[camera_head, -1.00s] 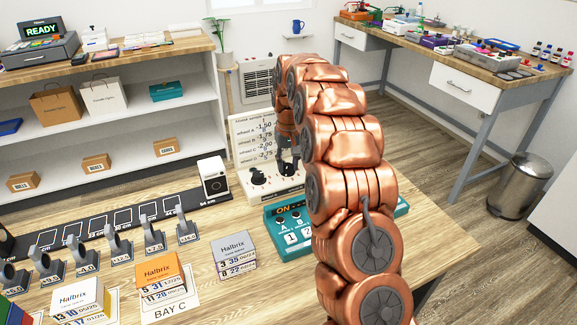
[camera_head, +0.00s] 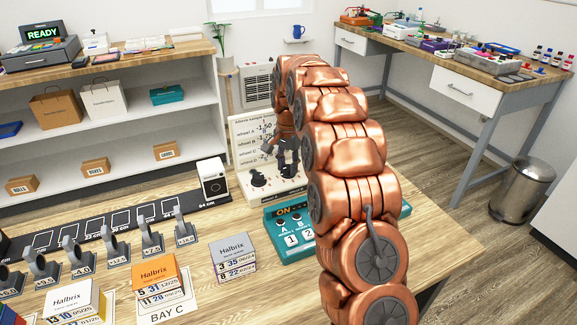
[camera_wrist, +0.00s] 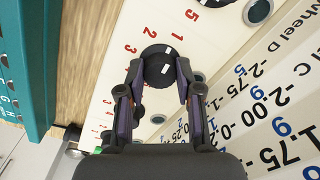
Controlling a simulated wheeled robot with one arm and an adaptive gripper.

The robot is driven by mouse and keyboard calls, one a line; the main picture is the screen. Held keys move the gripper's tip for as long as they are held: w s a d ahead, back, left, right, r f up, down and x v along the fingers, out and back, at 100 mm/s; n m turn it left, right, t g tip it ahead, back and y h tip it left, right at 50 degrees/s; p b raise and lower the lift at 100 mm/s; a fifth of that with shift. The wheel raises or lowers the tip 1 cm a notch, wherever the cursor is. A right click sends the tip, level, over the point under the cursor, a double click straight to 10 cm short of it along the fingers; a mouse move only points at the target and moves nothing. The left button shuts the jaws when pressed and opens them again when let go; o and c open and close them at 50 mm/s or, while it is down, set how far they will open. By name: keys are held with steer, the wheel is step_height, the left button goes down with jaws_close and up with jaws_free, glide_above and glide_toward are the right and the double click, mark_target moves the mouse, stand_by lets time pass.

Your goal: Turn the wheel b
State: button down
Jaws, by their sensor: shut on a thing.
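The white panel (camera_head: 240,143) stands on the table, with a list of wheels A to D and values on its upright face. A black round wheel (camera_wrist: 158,72) with a white mark shows in the wrist view, with red numbers beside it. My gripper (camera_wrist: 158,75) has one finger on each side of this wheel and is shut on it. I cannot read which letter this wheel bears. Another black wheel (camera_head: 257,178) stands at the left of the panel's base. In the head view my gripper (camera_head: 284,170) is over the base, partly hiding it.
A grey and white Halbrix box (camera_head: 233,254) and an orange one (camera_head: 158,280) lie to the left. A white device (camera_head: 214,180) stands left of the panel.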

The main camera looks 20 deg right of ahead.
mark_target(288, 167)
steer(key=shift+m, duration=0.7)
steer(key=c, duration=0.8)
jaws_free()
steer(key=shift+o, duration=0.2)
step_height(288, 167, up, 12)
steer(key=shift+s, duration=0.1)
stand_by(0.4)
